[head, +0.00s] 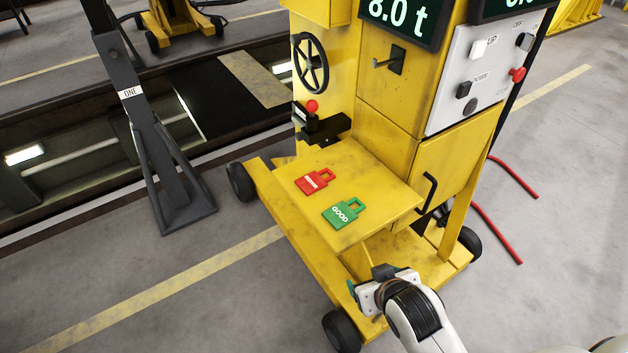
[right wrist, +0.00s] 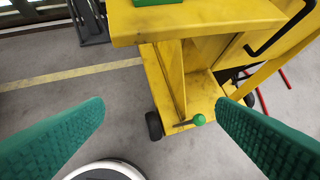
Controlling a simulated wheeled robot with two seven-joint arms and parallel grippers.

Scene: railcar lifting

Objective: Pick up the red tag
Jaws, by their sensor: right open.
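The red tag (head: 315,180) lies flat on the yellow shelf (head: 378,214) of the lifting unit in the head view. A green tag (head: 343,212) marked GOOD lies beside it, nearer to me. My right gripper (head: 362,292) is below and in front of the shelf's near edge, apart from both tags. In the right wrist view its two green finger pads (right wrist: 160,130) are wide apart with nothing between them. Only a bit of the green tag (right wrist: 158,2) shows at the top of that view; the red tag is out of it. My left gripper is not in view.
The yellow unit has a handwheel (head: 310,63), a red-knobbed lever (head: 312,107), a control panel (head: 480,68) and a black handle (head: 428,192). A green-knobbed lever (right wrist: 199,120) is low on its base. A dark stand (head: 150,130) is at the left by a pit.

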